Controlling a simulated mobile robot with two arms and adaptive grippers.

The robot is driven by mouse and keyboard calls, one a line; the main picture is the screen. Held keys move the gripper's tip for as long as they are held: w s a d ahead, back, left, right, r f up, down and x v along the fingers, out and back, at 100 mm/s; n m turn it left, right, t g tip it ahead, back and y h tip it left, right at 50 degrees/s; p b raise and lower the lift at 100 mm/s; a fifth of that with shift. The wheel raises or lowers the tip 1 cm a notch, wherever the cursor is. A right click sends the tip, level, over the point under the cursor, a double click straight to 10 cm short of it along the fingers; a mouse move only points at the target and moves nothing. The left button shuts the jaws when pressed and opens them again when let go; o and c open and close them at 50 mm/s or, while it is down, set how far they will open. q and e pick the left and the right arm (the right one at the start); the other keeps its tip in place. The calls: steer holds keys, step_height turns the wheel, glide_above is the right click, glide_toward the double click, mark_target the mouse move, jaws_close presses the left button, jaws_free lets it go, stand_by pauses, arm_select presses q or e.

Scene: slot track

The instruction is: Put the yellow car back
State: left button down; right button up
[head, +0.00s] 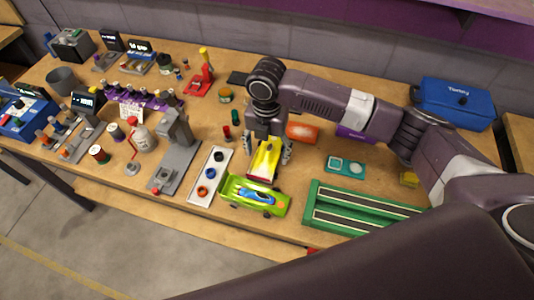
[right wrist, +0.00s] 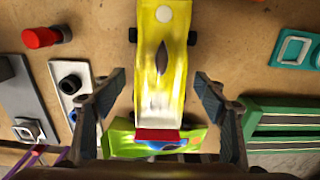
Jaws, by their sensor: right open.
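The yellow car (head: 264,159) has a white front part and dark wheels. In the right wrist view the yellow car (right wrist: 161,62) lies lengthwise between the spread fingers. My right gripper (head: 268,150) is above the car, open, with a finger on each side and a gap to it in the right wrist view (right wrist: 164,88). The green slot track (head: 365,208) is at the right. My left gripper is not in view.
A white tray (head: 220,158) with rings and a grey press stand (head: 177,150) are left of the car. A teal piece (head: 346,166) and an orange object (head: 302,132) lie to the right. Bottles and tools crowd the left side. A blue box (head: 455,103) stands back right.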

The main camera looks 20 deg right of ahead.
mark_target(267, 154)
step_height(267, 154, up, 11)
steer(key=b, duration=0.1)
steer(key=shift+b, duration=0.4)
